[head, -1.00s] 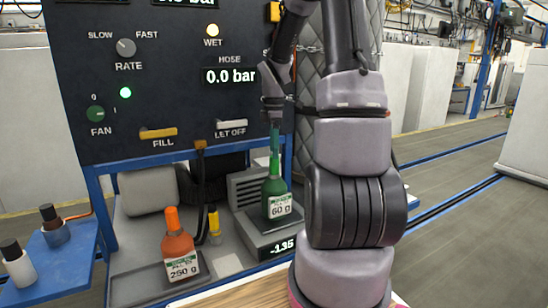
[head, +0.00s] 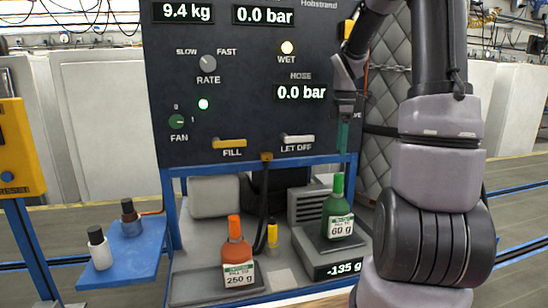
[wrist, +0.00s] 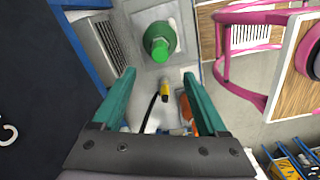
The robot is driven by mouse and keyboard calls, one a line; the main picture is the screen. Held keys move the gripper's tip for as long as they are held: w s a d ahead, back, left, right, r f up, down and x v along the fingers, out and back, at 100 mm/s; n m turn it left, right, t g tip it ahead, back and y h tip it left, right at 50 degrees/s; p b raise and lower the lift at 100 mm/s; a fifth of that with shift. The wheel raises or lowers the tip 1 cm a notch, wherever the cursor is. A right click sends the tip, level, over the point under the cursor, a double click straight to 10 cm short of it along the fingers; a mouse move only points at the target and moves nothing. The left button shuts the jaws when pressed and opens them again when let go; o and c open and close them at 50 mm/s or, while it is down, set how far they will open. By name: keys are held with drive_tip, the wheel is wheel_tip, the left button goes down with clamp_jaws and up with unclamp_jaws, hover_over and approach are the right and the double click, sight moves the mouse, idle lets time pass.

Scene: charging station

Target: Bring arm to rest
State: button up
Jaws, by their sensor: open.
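My gripper (head: 342,150) hangs with its teal fingers pointing down, just above the green bottle (head: 339,214). In the wrist view my gripper (wrist: 159,76) has its two fingers spread wide with nothing held between them. The green bottle's cap shows beyond the fingertips in the wrist view (wrist: 160,42), apart from them. The bottle stands upright on a scale (head: 342,268) that reads about -135, and its label reads 60 g. My arm rises on the right side of the head view, bent over toward the panel.
An orange bottle (head: 237,255) labelled 250 g stands left of the scale. A dark control panel (head: 250,110) rises behind, close to the gripper. A blue side shelf (head: 130,255) holds two small capped bottles. In the wrist view, a pink-framed item (wrist: 262,60) is at right.

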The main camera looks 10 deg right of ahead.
drive_tip(key=s+a+r+m+t+y, duration=0.1)
drive_tip(key=s+a+r+m+t, duration=0.2)
drive_tip(key=s+a+r+m, duration=0.3)
drive_tip(key=s+a+r+m+t+y, duration=0.1)
drive_tip(key=s+a+r+m+t, duration=0.3)
drive_tip(key=s+a+r+m, duration=0.3)
drive_tip(key=s+m, duration=0.5)
drive_tip(key=s, duration=0.1)
drive_tip(key=shift+s+m, duration=0.3)
drive_tip(key=shift+o, duration=0.4)
drive_tip(key=shift+w+a, duration=0.1)
drive_tip(key=shift+a, duration=0.05)
idle(0.5)
